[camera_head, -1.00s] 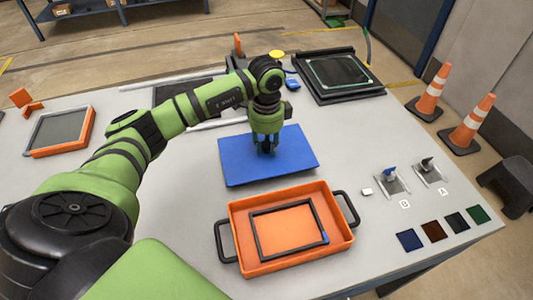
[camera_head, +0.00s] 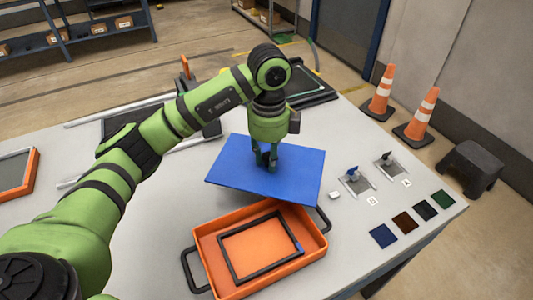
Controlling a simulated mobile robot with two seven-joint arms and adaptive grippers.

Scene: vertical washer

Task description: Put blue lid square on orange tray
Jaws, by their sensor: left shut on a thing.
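The blue lid (camera_head: 300,172) is a flat square plate. My left gripper (camera_head: 266,163) is shut on it near its middle, pointing down. The lid is tilted and appears raised above the table, just behind the orange tray. Its front edge overlaps the tray's back rim in the picture. The orange tray (camera_head: 207,250) has black handles at its sides. A black rectangular frame (camera_head: 230,262) lies inside it, with a small blue piece at its right side. The fingertips' contact with the lid is partly hidden. My right gripper is not in view.
The grey table (camera_head: 150,235) is clear left of the tray. Two small switch fixtures (camera_head: 357,180) and several coloured squares (camera_head: 405,222) lie at the right. A black framed panel (camera_head: 310,92) is behind my left arm. Orange cones (camera_head: 423,115) stand on the floor.

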